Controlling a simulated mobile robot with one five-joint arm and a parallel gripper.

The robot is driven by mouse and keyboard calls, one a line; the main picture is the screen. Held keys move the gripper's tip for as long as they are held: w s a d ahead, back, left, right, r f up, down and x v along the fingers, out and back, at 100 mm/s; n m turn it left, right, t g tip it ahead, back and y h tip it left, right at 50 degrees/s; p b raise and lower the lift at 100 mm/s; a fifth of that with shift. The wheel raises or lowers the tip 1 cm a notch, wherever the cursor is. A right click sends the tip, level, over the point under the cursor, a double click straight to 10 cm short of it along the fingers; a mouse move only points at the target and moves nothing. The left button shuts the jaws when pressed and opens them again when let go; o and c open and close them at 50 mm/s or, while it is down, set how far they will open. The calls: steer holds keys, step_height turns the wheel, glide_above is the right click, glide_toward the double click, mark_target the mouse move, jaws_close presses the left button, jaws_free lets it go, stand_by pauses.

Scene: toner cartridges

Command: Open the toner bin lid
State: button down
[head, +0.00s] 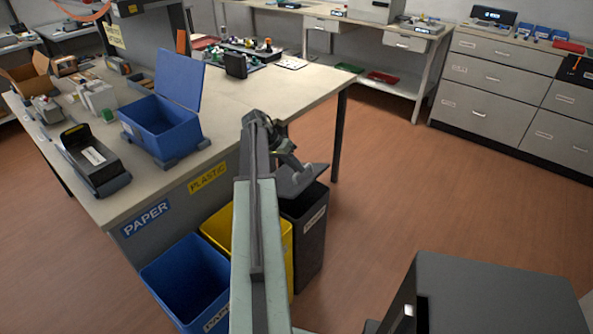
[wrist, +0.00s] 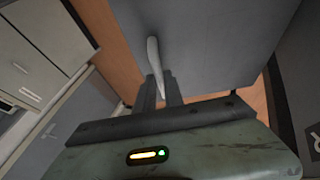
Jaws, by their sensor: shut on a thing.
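A dark bin (head: 309,240) with a pale label stands on the floor by the table's end, at the right of the bin row. A grey lid plate (head: 303,181) sits tilted above its opening, with a dark gap showing below. My gripper (head: 283,150) is at the lid's upper side, partly hidden by my arm. In the wrist view, my gripper (wrist: 160,88) is shut on a pale, slender handle (wrist: 153,55) in front of a broad grey panel (wrist: 205,45), which looks like the lid. The exact grip is hard to see.
A yellow bin (head: 219,226) and a blue bin (head: 187,283) stand left of the dark bin, the yellow one partly behind my arm. The table (head: 275,85) carries a blue box (head: 160,128) with a raised lid. Floor is clear at right (head: 400,190).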

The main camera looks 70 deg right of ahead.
steer(key=w+d+r+p, duration=0.2)
steer(key=w+d+r, duration=0.1)
steer(key=w, duration=0.5)
steer(key=w+d+r+p, duration=0.3)
steer(key=w, duration=0.4)
steer(key=shift+w+d+r+p, duration=0.15)
steer(key=shift+w+p, duration=0.2)
steer(key=c, duration=1.5)
jaws_free()
steer(key=shift+d, duration=0.1)
steer(key=shift+o, duration=0.2)
steer(key=shift+r, duration=0.1)
